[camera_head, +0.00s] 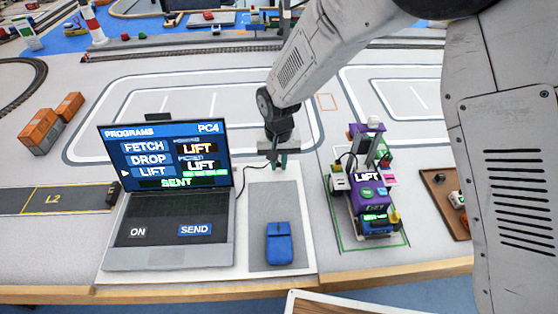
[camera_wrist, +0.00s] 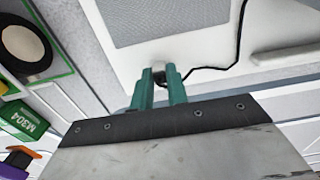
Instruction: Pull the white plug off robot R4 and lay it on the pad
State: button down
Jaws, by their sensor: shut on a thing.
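My gripper (camera_head: 281,164) points down at the far edge of the grey pad (camera_head: 262,210), left of the purple robot (camera_head: 372,200). In the wrist view its teal fingers (camera_wrist: 160,88) are closed on a small pale plug (camera_wrist: 158,68) with a black cable running off it. The plug is over the white board just beyond the edge of the pad (camera_wrist: 180,22); whether it touches the board I cannot tell. The fingers hide most of the plug. The purple robot's screen reads LIFT; I cannot make out an R4 label.
A laptop (camera_head: 170,200) showing SENT stands left of the pad, and the black cable (camera_head: 250,193) reaches toward it. A blue mouse (camera_head: 280,243) lies on the pad's near part; the pad's middle is clear. A brown tray (camera_head: 440,195) is at right.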

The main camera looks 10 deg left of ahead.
aim_at(279, 164)
jog(key=shift+f, duration=0.25)
jog(key=c, duration=1.3)
grip_release()
notch_tip(279, 164, up, 8)
jog(key=shift+f, duration=0.1)
jog(key=s+d+r+m, duration=0.1)
jog(key=s+d+r, duration=0.6)
jog(key=d, duration=0.5)
jog(key=s+d+r+m+t, duration=0.1)
jog(key=s+d+r, duration=0.6)
jog(key=d, duration=0.6)
jog(key=s+d+r+m, duration=0.1)
jog(key=s+d+r, duration=0.6)
jog(key=s+d, duration=0.3)
jog(key=d, duration=0.3)
jog(key=shift+s, duration=0.3)
